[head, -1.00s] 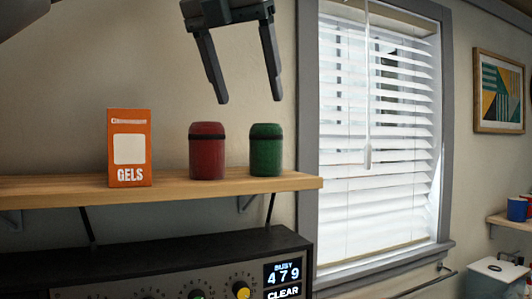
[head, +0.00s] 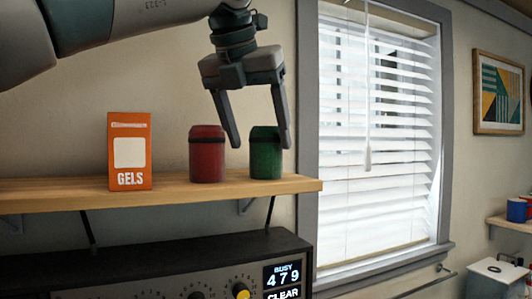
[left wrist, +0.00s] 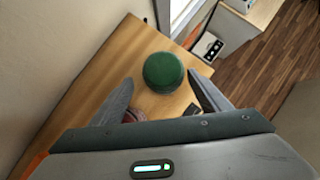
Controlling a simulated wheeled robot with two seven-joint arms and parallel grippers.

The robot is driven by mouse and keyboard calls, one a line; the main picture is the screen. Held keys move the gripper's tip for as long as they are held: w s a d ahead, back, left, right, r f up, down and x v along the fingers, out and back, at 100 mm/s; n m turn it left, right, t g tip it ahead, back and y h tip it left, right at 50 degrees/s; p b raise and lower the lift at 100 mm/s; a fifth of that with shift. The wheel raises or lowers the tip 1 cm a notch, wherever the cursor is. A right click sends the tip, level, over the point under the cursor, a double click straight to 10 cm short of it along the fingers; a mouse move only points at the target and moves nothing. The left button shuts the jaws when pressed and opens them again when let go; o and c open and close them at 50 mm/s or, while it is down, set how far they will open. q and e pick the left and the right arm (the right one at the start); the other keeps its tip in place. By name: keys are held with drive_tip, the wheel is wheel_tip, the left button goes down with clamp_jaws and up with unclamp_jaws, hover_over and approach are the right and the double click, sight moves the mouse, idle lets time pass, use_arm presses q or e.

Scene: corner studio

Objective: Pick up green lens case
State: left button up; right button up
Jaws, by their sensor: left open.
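The green lens case (head: 265,156) stands upright near the right end of the wooden shelf. It also shows in the left wrist view (left wrist: 163,72), seen from above, just beyond and between the fingertips. My left gripper (head: 261,146) is open and points down, its two fingers reaching to either side of the case's upper part. I cannot tell from the head view whether they touch it. In the left wrist view the left gripper (left wrist: 160,92) is empty. The right gripper is not in view.
A red case (head: 207,155) stands close to the left of the green one. An orange GELS box (head: 130,152) is farther left on the shelf (head: 70,194). A black device (head: 170,268) sits below. A window with blinds (head: 375,120) is to the right.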

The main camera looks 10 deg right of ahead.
sight(266, 157)
use_arm(q)
drive_tip(key=shift+s+p+x, duration=0.2)
drive_tip(key=shift+p+x, duration=0.3)
drive_tip(key=shift+x, duration=0.65)
drive_tip(key=shift+s+p+x, duration=0.2)
drive_tip(key=shift+p+x, duration=0.3)
drive_tip(key=shift+x, duration=0.6)
drive_tip(key=shift+w+d+f, duration=0.2)
drive_tip(key=shift+d+f, duration=0.1)
drive_tip(key=shift+f, duration=0.15)
drive_tip(key=shift+s, duration=0.1)
drive_tip(key=shift+c, duration=0.4)
drive_tip(key=c, duration=1.3)
drive_tip(key=shift+r, duration=0.25)
